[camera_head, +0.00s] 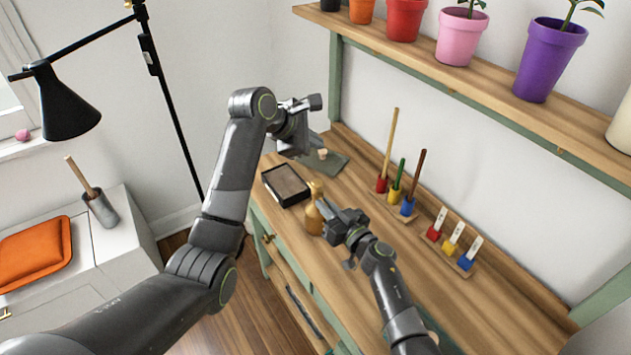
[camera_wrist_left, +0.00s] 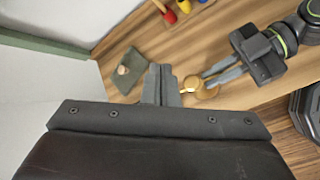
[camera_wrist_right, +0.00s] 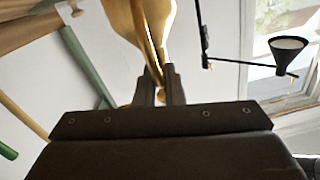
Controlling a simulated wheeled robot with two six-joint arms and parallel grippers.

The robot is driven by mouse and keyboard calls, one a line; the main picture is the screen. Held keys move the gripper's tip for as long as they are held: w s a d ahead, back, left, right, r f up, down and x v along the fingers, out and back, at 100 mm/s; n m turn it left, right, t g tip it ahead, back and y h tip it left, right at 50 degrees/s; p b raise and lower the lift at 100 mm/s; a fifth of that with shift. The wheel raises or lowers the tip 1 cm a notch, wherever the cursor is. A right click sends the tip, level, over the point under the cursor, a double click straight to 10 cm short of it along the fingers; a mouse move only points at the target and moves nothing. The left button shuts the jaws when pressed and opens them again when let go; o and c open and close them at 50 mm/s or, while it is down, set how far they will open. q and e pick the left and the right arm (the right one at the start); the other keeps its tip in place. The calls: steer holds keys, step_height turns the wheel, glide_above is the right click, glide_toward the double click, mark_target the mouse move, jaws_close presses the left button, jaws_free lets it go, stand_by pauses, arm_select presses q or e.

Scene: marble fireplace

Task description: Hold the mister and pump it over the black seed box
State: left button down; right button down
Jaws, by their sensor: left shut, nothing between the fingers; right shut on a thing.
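The mister (camera_head: 313,222) is a small gold bottle with a narrow neck and top. My right gripper (camera_head: 323,207) is shut on it at the neck. In the right wrist view the mister's gold body (camera_wrist_right: 148,25) rises past the shut fingers (camera_wrist_right: 160,90). The left wrist view shows it as a gold round shape (camera_wrist_left: 207,92). The black seed box (camera_head: 286,185), an open tray with dark filling, lies on the bench just left of and beyond the mister. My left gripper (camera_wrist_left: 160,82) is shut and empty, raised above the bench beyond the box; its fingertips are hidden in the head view.
A dark green mat (camera_head: 327,161) with a small wooden piece lies behind the box. A shelf (camera_head: 450,85) of pots hangs above. The bench's right part (camera_head: 480,315) is clear.

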arm_select(q)
steer(key=shift+f, duration=0.1)
glide_toward(319, 181)
steer(key=shift+w+d+f, duration=0.7)
steer(key=shift+w+d, duration=0.2)
steer(key=shift+d, duration=0.15)
steer(key=shift+w+d+f, duration=0.7)
steer(key=shift+w+d, duration=0.25)
steer(key=shift+d, duration=0.1)
stand_by(0.4)
steer(key=shift+f, duration=0.45)
steer(key=shift+f, duration=0.9)
stand_by(0.8)
steer(key=shift+r, duration=1.35)
